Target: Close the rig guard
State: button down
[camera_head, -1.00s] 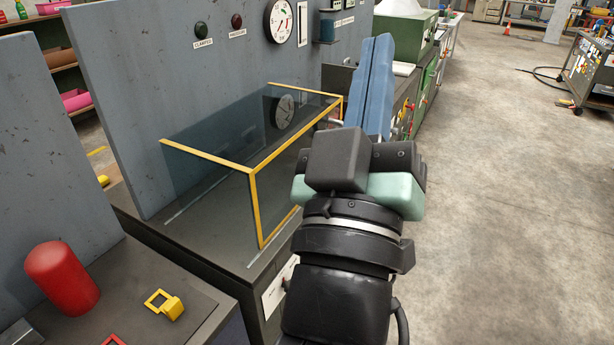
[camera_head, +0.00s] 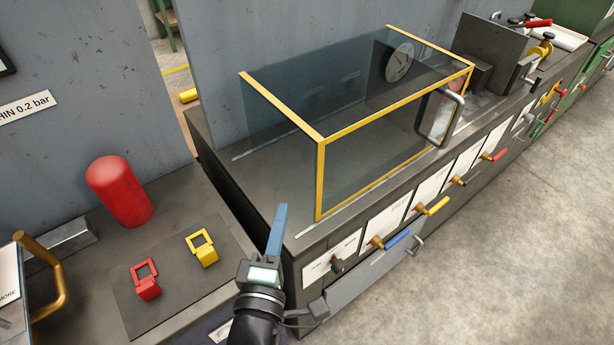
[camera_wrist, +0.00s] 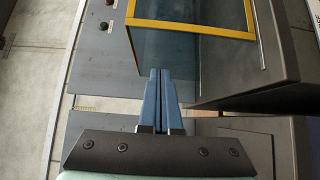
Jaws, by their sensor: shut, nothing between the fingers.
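The rig guard (camera_head: 385,130) is a smoky clear box with yellow edges, standing on the dark bench along pale rail lines. A grey loop handle (camera_head: 458,101) is at its right front. The guard stands left of a dark block fixture (camera_head: 477,74), which looks uncovered. My gripper (camera_head: 281,209), with blue fingers, is shut and empty, left of and in front of the guard's near left corner, apart from it. In the wrist view the shut fingers (camera_wrist: 160,72) point toward the guard's yellow-edged frame (camera_wrist: 190,27); the handle is not clear there.
A red cylinder (camera_head: 120,190) and red (camera_head: 146,281) and yellow (camera_head: 203,248) lock-like pieces sit on the left bench. Several coloured valve levers, one blue (camera_head: 397,240), stick out of the bench front. A grey panel stands behind the guard. The floor at right is clear.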

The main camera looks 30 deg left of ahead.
jog(key=w+a+p, duration=0.1)
jog(key=w+p, duration=0.2)
jog(key=w, duration=0.6)
jog(key=shift+w, duration=0.4)
jog(key=shift+w+r, duration=0.1)
